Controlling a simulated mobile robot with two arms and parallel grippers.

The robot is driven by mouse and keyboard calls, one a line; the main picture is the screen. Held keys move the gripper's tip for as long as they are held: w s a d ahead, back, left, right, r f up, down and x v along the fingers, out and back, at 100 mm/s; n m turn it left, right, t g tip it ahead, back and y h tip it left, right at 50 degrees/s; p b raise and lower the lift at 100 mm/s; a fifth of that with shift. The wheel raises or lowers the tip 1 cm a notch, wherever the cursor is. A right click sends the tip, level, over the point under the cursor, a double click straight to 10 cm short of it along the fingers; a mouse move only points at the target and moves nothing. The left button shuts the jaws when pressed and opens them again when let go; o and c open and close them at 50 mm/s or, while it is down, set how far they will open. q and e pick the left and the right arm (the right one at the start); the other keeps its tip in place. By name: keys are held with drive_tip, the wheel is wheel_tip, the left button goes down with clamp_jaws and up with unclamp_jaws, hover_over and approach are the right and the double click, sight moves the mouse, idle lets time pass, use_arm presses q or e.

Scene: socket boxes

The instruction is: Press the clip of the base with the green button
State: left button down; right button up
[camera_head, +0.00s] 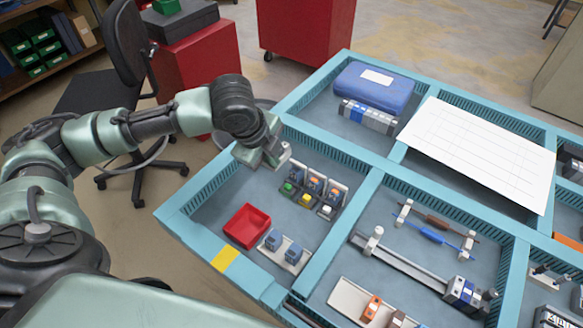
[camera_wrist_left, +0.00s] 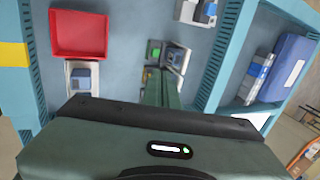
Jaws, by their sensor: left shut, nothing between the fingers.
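The base with the green button (camera_head: 287,187) is the leftmost in a row of socket bases in the near-left compartment of the blue-framed table. A base with a yellow button (camera_head: 306,199) and one with a white button (camera_head: 325,210) stand beside it. My left gripper (camera_head: 281,156) is shut and empty, just behind and above the green-button base in the head view. In the left wrist view the green button (camera_wrist_left: 154,52) shows just beyond the shut fingers (camera_wrist_left: 160,92), which hide part of the row. The clip is too small to make out. My right gripper is not in view.
A red tray (camera_head: 246,226) and a white holder with two blue-grey sockets (camera_head: 283,250) share the compartment. Teal dividers (camera_head: 345,215) edge it. A blue case (camera_head: 374,87) and a white sheet (camera_head: 480,150) lie in farther compartments.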

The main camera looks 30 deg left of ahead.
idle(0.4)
use_arm(q)
drive_tip(key=p, duration=0.3)
approach(295, 170)
drive_tip(key=x, duration=0.2)
drive_tip(key=s+x, duration=0.1)
drive_tip(key=x, duration=0.2)
drive_tip(key=shift+w+a+f, duration=0.1)
drive_tip(key=shift+a+f, duration=0.05)
drive_tip(key=shift+f, duration=0.2)
drive_tip(key=shift+w+f, duration=0.15)
drive_tip(key=shift+w, duration=0.5)
